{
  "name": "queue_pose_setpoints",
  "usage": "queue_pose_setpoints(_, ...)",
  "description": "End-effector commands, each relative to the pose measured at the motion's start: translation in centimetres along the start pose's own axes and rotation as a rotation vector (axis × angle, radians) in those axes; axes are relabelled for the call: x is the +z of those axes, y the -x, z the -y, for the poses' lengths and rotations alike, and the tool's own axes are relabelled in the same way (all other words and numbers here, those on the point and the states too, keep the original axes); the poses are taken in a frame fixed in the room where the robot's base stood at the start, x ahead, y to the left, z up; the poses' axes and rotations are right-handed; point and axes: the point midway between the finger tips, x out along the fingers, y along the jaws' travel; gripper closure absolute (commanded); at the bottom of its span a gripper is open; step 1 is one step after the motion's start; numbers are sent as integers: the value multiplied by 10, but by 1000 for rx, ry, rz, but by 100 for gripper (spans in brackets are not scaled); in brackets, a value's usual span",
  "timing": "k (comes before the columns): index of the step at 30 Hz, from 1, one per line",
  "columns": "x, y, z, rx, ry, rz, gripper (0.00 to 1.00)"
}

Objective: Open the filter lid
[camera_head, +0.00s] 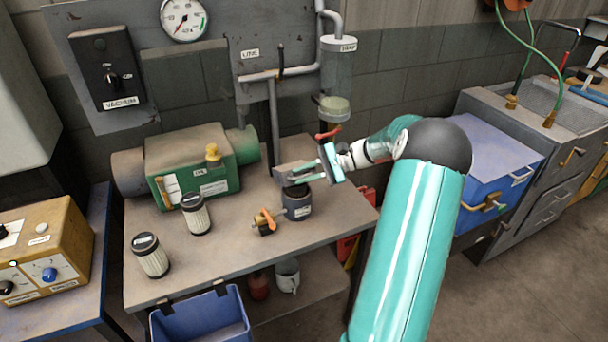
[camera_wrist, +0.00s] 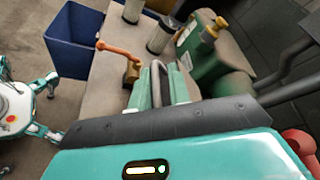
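The filter housing (camera_head: 298,207) is a dark labelled cylinder on the bench, with an orange-handled valve (camera_head: 264,218) at its left. A grey block, seemingly the filter lid (camera_head: 286,176), lies over its top; its edges are partly hidden by my fingers. My gripper (camera_head: 303,177) reaches in from the right, fingers at the lid. In the wrist view, a grey loop handle (camera_wrist: 158,70) lies between the teal fingers of my gripper (camera_wrist: 160,88). The fingers are apart with the handle between them; I cannot tell whether they press on it.
Two filter cartridges (camera_head: 195,214) (camera_head: 151,256) stand on the bench (camera_head: 235,258). A green pump (camera_head: 195,165) stands behind them. A pipe with a clear bowl (camera_head: 337,75) and a red-handled valve (camera_head: 328,133) hangs beside my wrist.

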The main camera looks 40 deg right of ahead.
Motion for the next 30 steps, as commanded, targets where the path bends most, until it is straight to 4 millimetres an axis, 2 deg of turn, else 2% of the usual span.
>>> queue_pose_setpoints(7, 0, 1, 0, 0, 0, 0, 82)
queue_pose_setpoints(11, 0, 11, 0, -1, 0, -1, 82)
queue_pose_setpoints(14, 0, 27, 0, -2, 0, -3, 82)
queue_pose_setpoints(24, -1, 102, 0, -2, 1, -2, 82)
queue_pose_setpoints(30, 0, 131, 0, -1, 0, -1, 82)
